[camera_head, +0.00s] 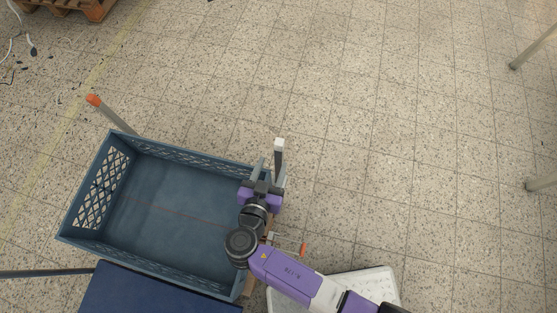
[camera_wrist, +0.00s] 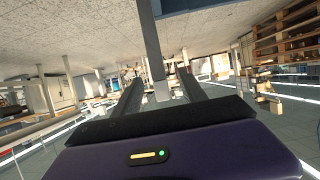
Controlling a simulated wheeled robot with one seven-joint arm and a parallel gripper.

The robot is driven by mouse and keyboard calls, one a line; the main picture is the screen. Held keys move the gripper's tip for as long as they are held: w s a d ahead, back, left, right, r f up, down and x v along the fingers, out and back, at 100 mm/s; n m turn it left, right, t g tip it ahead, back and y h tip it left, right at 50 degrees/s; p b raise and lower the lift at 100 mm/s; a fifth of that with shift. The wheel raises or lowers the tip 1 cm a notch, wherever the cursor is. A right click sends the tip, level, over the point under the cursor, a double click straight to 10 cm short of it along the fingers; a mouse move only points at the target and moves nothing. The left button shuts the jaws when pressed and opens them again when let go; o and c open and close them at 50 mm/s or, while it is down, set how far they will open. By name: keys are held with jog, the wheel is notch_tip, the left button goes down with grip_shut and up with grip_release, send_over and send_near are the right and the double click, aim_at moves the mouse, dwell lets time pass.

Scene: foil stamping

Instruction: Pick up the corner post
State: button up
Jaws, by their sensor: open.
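The corner post (camera_head: 279,157), a dark upright bar with a pale end, shows by the right rim of the blue crate. In the wrist view a dark grey bar (camera_wrist: 151,42) with a light grey block at its lower end appears between my fingers; it looks like the same post. My gripper (camera_head: 270,171) is open at the crate's far right corner, its fingers close around or just before the post. My gripper also shows in the wrist view (camera_wrist: 160,88) with its two dark fingers apart. I cannot tell whether either finger touches the post.
The blue crate (camera_head: 183,155) is empty and lies left of my gripper. An orange-tipped post (camera_head: 112,116) stands behind its left corner. A dark blue surface (camera_head: 140,292) and a white perforated panel (camera_head: 375,284) are at the front.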

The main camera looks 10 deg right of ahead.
aim_at(278, 153)
jog(key=shift+d+x, duration=0.15)
jog(key=shift+x, duration=1.75)
jog(key=shift+d+x, duration=0.15)
jog(key=shift+x, duration=1.8)
jog(key=shift+s, duration=0.1)
grip_shut()
jog(key=shift+r, duration=0.1)
